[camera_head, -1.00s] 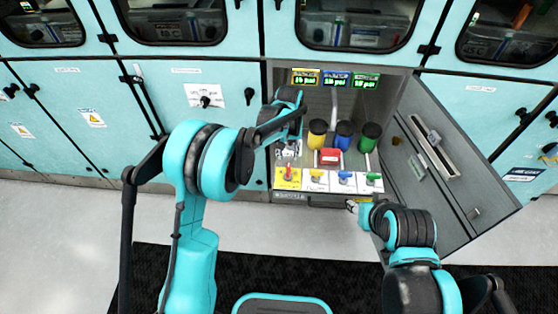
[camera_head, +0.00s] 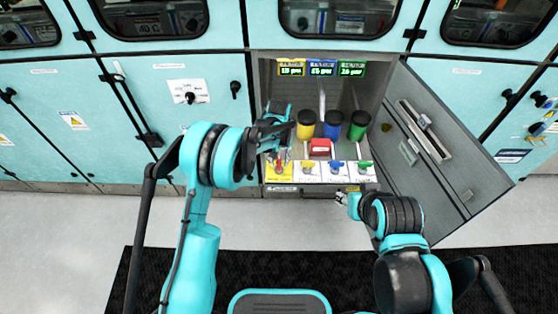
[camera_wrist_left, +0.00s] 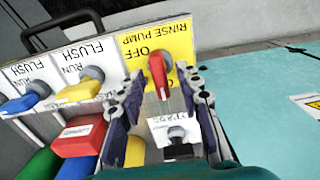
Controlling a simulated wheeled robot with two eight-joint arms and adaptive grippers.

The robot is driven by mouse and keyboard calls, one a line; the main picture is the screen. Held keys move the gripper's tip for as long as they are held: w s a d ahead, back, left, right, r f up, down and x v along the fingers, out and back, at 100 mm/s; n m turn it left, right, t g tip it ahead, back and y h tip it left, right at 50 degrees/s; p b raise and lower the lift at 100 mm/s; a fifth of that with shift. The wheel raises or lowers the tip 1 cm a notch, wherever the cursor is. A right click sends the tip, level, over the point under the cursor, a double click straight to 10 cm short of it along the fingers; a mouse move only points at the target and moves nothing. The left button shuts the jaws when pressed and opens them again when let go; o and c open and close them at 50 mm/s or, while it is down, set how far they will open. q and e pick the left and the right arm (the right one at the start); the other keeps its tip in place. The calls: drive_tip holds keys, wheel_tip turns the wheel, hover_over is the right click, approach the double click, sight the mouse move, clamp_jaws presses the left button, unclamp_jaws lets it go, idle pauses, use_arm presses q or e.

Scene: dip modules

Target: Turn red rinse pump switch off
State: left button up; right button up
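The red rinse pump switch (camera_wrist_left: 157,75) sits on a yellow plate (camera_wrist_left: 180,45) marked "RINSE PUMP" and "OFF" in the left wrist view, where the lettering is upside down. In the head view the yellow plate (camera_head: 279,177) is at the left end of the switch row, with the red switch on it. My left gripper (camera_wrist_left: 163,82) is open, its fingers on either side of the red handle with gaps visible. In the head view the left gripper (camera_head: 277,148) is over that end of the row. My right gripper (camera_head: 340,198) is low at the cabinet's front edge; its fingers are too small to read.
Yellow, blue and green flush switches (camera_head: 337,170) stand right of the red one. A red block (camera_head: 319,147) and yellow, blue and green canisters (camera_head: 333,124) are behind them. A black switch (camera_wrist_left: 177,135) is close to my left fingers. The open cabinet door (camera_head: 440,150) stands at right.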

use_arm(q)
clamp_jaws()
drive_tip(key=m, duration=0.4)
drive_tip(key=shift+m, duration=0.4)
drive_tip(key=m, duration=0.4)
drive_tip(key=shift+m+b, duration=0.3)
drive_tip(key=m, duration=0.4)
drive_tip(key=shift+m, duration=2.2)
